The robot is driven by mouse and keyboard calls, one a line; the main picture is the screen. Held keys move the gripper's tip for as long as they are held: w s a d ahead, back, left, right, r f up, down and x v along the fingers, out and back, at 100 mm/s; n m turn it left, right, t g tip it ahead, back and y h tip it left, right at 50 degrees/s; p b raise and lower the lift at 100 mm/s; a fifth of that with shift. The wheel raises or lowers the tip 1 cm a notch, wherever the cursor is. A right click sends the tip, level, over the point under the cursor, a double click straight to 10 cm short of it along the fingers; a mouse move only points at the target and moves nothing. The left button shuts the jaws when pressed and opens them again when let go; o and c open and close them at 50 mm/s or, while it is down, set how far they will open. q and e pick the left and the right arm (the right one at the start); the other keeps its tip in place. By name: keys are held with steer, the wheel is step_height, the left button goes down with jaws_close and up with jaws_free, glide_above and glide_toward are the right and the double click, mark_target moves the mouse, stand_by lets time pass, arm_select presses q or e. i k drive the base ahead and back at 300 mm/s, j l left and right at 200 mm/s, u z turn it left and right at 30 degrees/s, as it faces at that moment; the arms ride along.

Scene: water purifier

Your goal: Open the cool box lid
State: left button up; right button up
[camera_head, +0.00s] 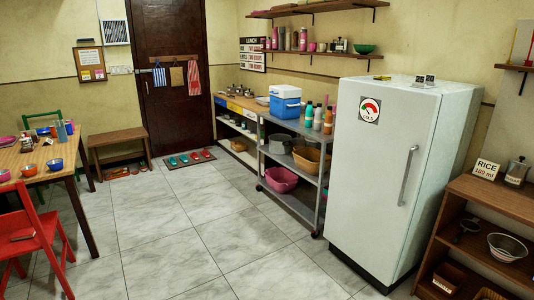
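The cool box (285,107) is blue with a white lid (285,91). It stands on the top shelf of a grey metal trolley, left of the white fridge. The lid looks shut. I see it from across the room, so its handle and latch are too small to make out. Neither of my grippers shows in the head view.
The white fridge (385,165) stands right of the trolley (290,190). Several bottles (318,117) stand beside the cool box. A dining table (40,160) and a red chair (40,235) are on the left. The tiled floor (180,235) between is clear.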

mark_target(281, 91)
steer(key=i, duration=2.85)
